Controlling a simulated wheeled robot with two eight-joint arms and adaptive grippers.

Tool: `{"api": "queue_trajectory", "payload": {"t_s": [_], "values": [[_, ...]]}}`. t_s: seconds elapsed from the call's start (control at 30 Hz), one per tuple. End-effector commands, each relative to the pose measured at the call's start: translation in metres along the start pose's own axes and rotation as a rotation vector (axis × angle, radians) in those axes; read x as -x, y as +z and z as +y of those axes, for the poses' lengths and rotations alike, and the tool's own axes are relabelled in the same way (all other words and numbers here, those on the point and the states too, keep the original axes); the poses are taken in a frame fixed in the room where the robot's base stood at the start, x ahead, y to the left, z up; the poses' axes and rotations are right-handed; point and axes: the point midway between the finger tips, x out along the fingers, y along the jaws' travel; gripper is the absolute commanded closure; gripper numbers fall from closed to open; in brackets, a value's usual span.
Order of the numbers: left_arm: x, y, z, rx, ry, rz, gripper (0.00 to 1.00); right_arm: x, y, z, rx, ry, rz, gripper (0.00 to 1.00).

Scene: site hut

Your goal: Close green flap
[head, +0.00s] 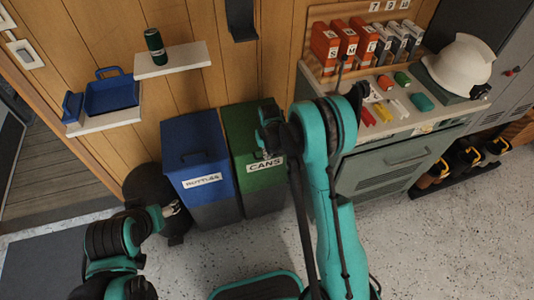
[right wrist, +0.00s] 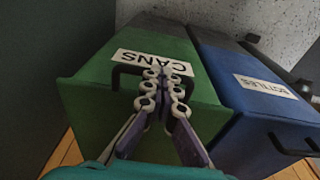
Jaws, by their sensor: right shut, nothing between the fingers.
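The green bin (head: 265,195) labelled CANS stands against the wooden wall, right of the blue bin. Its green flap (right wrist: 90,85) shows in the right wrist view, with a white CANS label and a dark handle. I cannot tell clearly how far the flap stands open. My right gripper (right wrist: 165,72) is shut and empty, its fingertips over the label and handle; whether they touch is unclear. In the head view my right gripper (head: 268,145) is at the green bin, and my arm hides part of it. My left gripper (head: 172,209) is low, before the blue bin, its fingers unclear.
The blue bin (head: 202,165) labelled BOTTLES stands directly beside the green one. A dark round object (head: 148,183) is left of it. A grey cabinet (head: 385,170) with tools and a white helmet (head: 460,62) is to the right. Wall shelves (head: 172,60) hang above the bins. Speckled floor lies in front.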

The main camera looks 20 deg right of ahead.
Motion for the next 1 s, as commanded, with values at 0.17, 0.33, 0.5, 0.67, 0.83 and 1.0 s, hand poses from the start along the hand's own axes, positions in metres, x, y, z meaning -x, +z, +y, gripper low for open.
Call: {"api": "queue_trajectory", "payload": {"t_s": [0.17,0.33,0.5,0.67,0.83,1.0], "values": [[0.0,0.0,0.0,0.0,0.0,0.0,0.33,-0.002,0.004,-0.001,0.001,-0.002,-0.01,1.0],[0.012,-0.009,0.0,0.0,0.0,0.0,0.33,0.023,0.001,-0.001,0.001,-0.001,-0.005,1.0],[0.029,-0.021,0.0,0.0,0.0,0.0,0.33,0.065,-0.001,-0.001,0.001,0.001,0.001,1.0],[0.039,-0.028,0.0,0.0,0.0,0.0,0.33,0.102,0.002,-0.001,0.001,0.001,0.002,1.0],[0.046,-0.033,0.0,0.0,0.0,0.0,0.33,0.129,0.004,-0.001,0.001,0.001,0.002,1.0],[0.048,-0.034,0.0,0.0,0.0,0.0,0.33,0.14,0.004,-0.001,0.001,0.001,0.003,1.0]]}}
